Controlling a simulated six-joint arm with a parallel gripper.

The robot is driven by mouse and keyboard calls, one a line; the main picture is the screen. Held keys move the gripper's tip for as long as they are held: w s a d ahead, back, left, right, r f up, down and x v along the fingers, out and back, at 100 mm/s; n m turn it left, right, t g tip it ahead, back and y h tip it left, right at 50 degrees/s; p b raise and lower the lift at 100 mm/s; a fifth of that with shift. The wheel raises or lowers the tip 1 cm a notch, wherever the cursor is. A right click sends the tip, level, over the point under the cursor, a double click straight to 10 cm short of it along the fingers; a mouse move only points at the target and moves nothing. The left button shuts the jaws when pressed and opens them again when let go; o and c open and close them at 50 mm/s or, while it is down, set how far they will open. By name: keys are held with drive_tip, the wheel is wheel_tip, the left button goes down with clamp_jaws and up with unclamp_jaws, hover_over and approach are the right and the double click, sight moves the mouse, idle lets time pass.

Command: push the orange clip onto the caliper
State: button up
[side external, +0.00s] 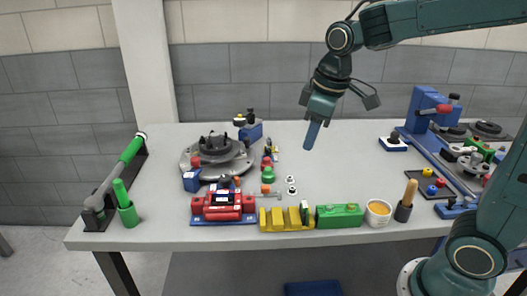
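My gripper (312,135) hangs above the middle of the table, pointing down, well clear of the parts. Its narrow blue-grey tip looks like a single piece; I cannot tell whether the fingers are open or shut, or whether anything is held. A red block that looks like the caliper (222,206) sits on a blue base near the table's front edge, left of and below my gripper in the picture. A small orange piece (266,188) stands right of it, and another orange spot (237,181) shows just behind it. Which one is the clip is too small to tell.
A grey disc hub (214,160) stands behind the red block. A yellow rack (285,222), a green box (339,216) and a white cup (378,212) line the front edge. A torque wrench (115,180) lies far left; a blue fixture (424,108) stands right. The table's centre right is clear.

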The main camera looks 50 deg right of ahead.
drive_tip(key=w+f+n+g, duration=0.1)
drive_tip(key=w+f+n, duration=0.1)
drive_tip(key=w+f, duration=0.45)
drive_tip(key=n+g, duration=0.2)
hover_over(265, 187)
wheel_tip(265, 187, down, 6)
drive_tip(key=shift+d+f, duration=0.1)
drive_tip(key=shift+f, duration=0.25)
drive_tip(key=shift+f, duration=3.95)
clamp_jaws()
